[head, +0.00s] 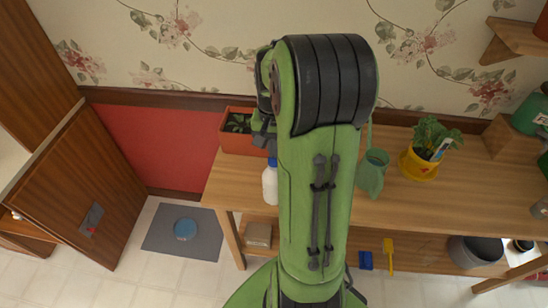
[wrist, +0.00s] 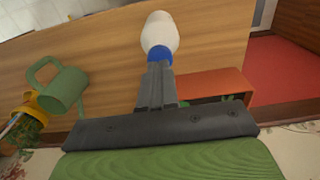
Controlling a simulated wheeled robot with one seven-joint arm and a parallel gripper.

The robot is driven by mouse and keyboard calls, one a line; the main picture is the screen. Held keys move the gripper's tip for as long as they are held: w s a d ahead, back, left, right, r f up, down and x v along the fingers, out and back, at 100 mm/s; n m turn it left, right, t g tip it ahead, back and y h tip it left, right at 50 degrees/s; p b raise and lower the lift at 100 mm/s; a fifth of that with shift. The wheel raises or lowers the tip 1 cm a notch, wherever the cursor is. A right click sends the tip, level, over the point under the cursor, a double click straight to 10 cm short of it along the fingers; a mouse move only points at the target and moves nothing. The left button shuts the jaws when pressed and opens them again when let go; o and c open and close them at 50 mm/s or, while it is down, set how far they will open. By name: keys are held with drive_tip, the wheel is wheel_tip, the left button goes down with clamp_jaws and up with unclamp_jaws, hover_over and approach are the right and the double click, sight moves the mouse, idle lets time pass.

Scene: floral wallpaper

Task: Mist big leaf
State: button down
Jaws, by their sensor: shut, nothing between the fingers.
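A white bottle (wrist: 160,30) with a blue top stands on the wooden bench; in the head view the bottle (head: 270,185) shows just left of my arm. In the wrist view my gripper (wrist: 155,68) is shut and empty, its fingertips right by the blue top; I cannot tell whether they touch it. An orange planter (head: 240,143) with dark green leaves is at the bench's back left, and in the wrist view the planter (wrist: 215,84) is partly hidden behind my gripper. A yellow pot (head: 417,166) holds a leafy plant (head: 432,136) with a white tag.
A green watering can (head: 372,175) stands on the bench (head: 400,207) between my arm and the yellow pot. A wooden crate (head: 500,138) is at the right. Below are a grey bucket (head: 475,252) and a yellow tool (head: 388,252). A grey mat (head: 160,238) with a blue bowl lies on the floor left.

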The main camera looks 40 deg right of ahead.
drive_tip(key=shift+f, duration=0.15)
drive_tip(key=shift+f+b, duration=1)
drive_tip(key=shift+f, duration=0.05)
drive_tip(key=shift+r, duration=0.1)
drive_tip(key=shift+r+p, duration=1.1)
drive_tip(key=shift+r, duration=0.05)
drive_tip(key=shift+f, duration=0.2)
drive_tip(key=shift+f+b, duration=0.95)
drive_tip(key=shift+f, duration=0.05)
drive_tip(key=shift+r+p, duration=1.05)
drive_tip(key=shift+r, duration=0.15)
